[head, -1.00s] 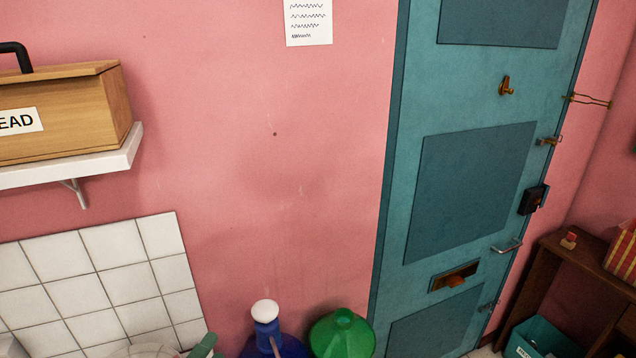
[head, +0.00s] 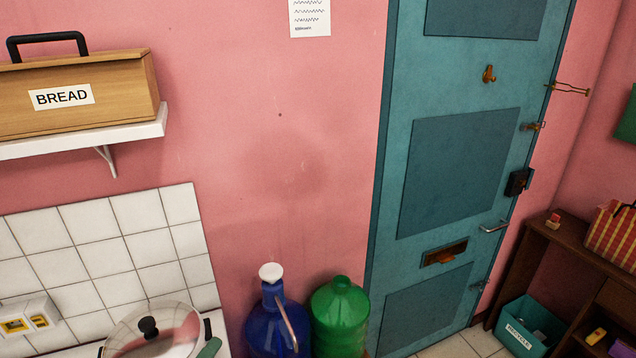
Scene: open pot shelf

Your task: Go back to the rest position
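Neither of my grippers and no part of my arms shows in the head view, so their pose and opening are hidden. A pot (head: 156,335) with a shiny lid and a dark knob stands at the lower left, cut off by the bottom edge. No open pot shelf is in sight.
A wooden bread box (head: 110,106) sits on a white wall shelf (head: 80,140). A blue bottle (head: 268,328) and a green bottle (head: 341,315) stand beside the tiled counter. A teal door (head: 455,180) is shut. A recycle bin (head: 528,328) and a brown cabinet (head: 545,262) are at right.

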